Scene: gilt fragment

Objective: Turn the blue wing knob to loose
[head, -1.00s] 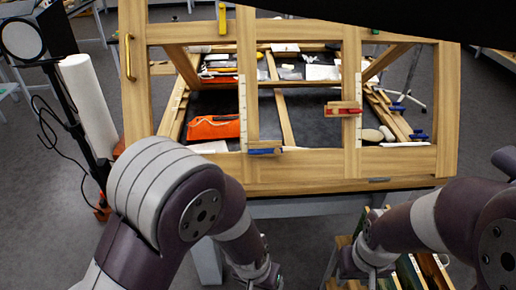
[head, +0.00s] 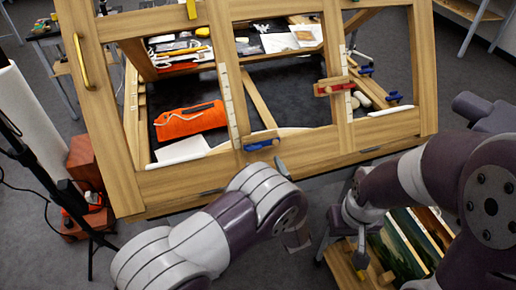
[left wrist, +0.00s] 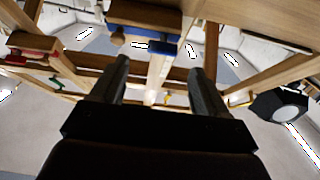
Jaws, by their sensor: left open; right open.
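The blue wing knob (head: 262,145) sits on a wooden block on the lower rail of the big wooden frame, right of its left upright. In the left wrist view, the blue part (left wrist: 150,45) shows on the underside of that block, beyond my fingertips. My left gripper (left wrist: 160,78) is open and empty, its two fingers spread below the block and apart from it. In the head view, my left wrist mostly hides this gripper, just below the rail. My right gripper (head: 359,262) is low, over the rack of panels, away from the knob; its fingers are small in view.
The wooden frame (head: 160,190) stands tilted before me. A red clamp-like piece (head: 333,87) is on its right upright. Behind lies a dark table with an orange pouch (head: 190,121) and tools. A rack of panels (head: 410,250) stands low right; a black stand is at left.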

